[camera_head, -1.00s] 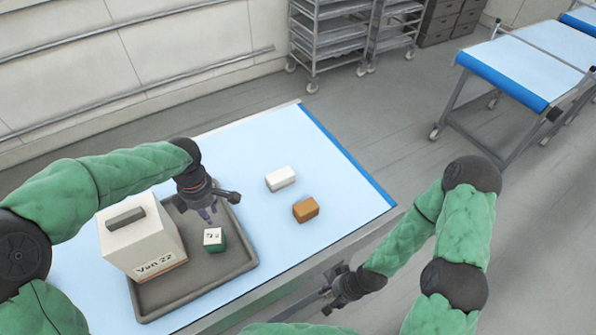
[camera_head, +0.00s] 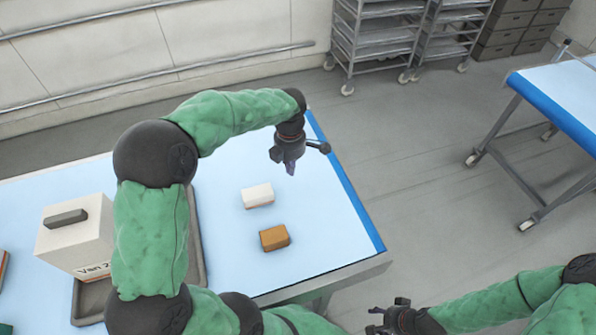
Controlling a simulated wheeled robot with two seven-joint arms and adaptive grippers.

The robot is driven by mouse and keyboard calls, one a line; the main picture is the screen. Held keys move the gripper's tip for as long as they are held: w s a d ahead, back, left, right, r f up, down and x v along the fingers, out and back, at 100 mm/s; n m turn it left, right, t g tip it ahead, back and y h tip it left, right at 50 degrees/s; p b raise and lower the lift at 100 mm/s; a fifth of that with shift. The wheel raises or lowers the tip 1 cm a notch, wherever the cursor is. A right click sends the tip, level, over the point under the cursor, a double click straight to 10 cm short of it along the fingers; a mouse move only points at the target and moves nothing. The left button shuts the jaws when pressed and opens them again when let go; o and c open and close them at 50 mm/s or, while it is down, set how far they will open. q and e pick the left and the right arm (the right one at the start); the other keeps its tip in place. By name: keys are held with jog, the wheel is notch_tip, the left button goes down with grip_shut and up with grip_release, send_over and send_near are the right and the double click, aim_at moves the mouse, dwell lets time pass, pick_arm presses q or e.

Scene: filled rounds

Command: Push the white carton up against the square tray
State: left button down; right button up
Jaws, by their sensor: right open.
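The white carton (camera_head: 257,195) lies on the light-blue table top, apart from the tray and to its right. The grey tray (camera_head: 198,240) is mostly hidden behind my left arm; its right rim and front-left corner show. My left gripper (camera_head: 290,167) hangs above the table, beyond the carton and to its right, pointing down. It appears clear of the carton, and its fingers are too small to tell open from shut. My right gripper (camera_head: 378,322) is open and empty, off the table's near right corner at the bottom of the view.
A brown carton (camera_head: 274,238) lies just in front of the white one. The table's blue edge strip (camera_head: 345,190) runs along the right. Table surface between tray and white carton looks clear.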

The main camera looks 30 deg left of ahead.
aim_at(263, 194)
pick_arm(q)
notch_tip(263, 194, down, 8)
jog(key=shift+b, duration=0.3)
jog(key=s+a, duration=0.2)
jog(key=shift+s+f, duration=0.3)
jog(key=shift+s+a, duration=0.15)
jog(key=shift+a, duration=0.05)
jog(key=shift+s+a, duration=0.1)
